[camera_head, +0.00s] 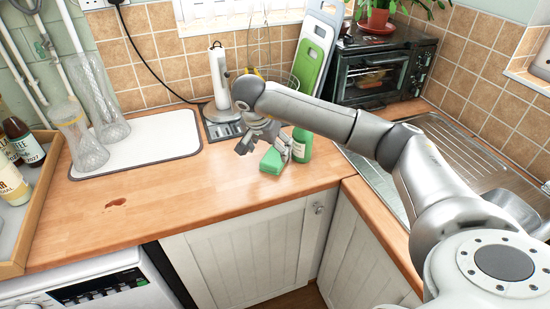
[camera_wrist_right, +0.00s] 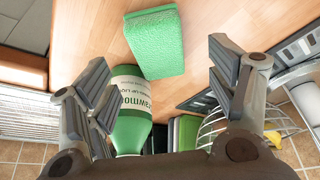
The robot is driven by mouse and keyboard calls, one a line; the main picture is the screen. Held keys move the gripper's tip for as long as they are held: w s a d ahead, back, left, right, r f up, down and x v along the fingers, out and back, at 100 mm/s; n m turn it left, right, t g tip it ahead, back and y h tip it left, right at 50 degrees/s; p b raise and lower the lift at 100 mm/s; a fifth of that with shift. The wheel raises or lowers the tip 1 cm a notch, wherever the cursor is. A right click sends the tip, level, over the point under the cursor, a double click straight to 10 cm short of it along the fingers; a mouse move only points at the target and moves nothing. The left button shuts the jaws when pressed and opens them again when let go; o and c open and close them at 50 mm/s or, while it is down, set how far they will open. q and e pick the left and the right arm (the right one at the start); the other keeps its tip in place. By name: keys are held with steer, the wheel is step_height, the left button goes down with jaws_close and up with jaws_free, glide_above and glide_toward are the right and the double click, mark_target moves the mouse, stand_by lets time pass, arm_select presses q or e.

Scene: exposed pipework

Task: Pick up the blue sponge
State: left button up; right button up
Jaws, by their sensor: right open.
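A green sponge (camera_head: 271,162) stands on the wooden worktop (camera_head: 215,187) near its front edge; no blue sponge shows. My right gripper (camera_head: 265,146) is open and empty, just behind and above the sponge. In the right wrist view, the sponge (camera_wrist_right: 156,42) lies ahead, between the lines of the two spread fingers (camera_wrist_right: 160,65). A green bottle with a pale label (camera_wrist_right: 132,108) is beside the sponge and close to one finger. My left gripper is not in view.
A white board (camera_head: 145,145) with glass vases (camera_head: 82,140) lies at the left, beside a wooden tray of bottles (camera_head: 38,205). A paper towel holder (camera_head: 220,80) and a toaster oven (camera_head: 385,70) stand behind. The sink (camera_head: 480,165) is at the right.

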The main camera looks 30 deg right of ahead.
mark_target(273, 158)
steer(key=shift+d+f, duration=0.1)
steer(key=shift+f, duration=0.25)
steer(key=p+x, duration=0.1)
steer(key=x, duration=0.2)
steer(key=shift+s+f+p, duration=0.1)
steer(key=shift+f+p, duration=0.2)
steer(key=shift+p, duration=0.05)
steer(key=shift+d+f, duration=0.1)
steer(key=shift+f, duration=0.3)
steer(key=c, duration=0.9)
steer(key=shift+c, duration=0.2)
steer(key=shift+r, duration=0.1)
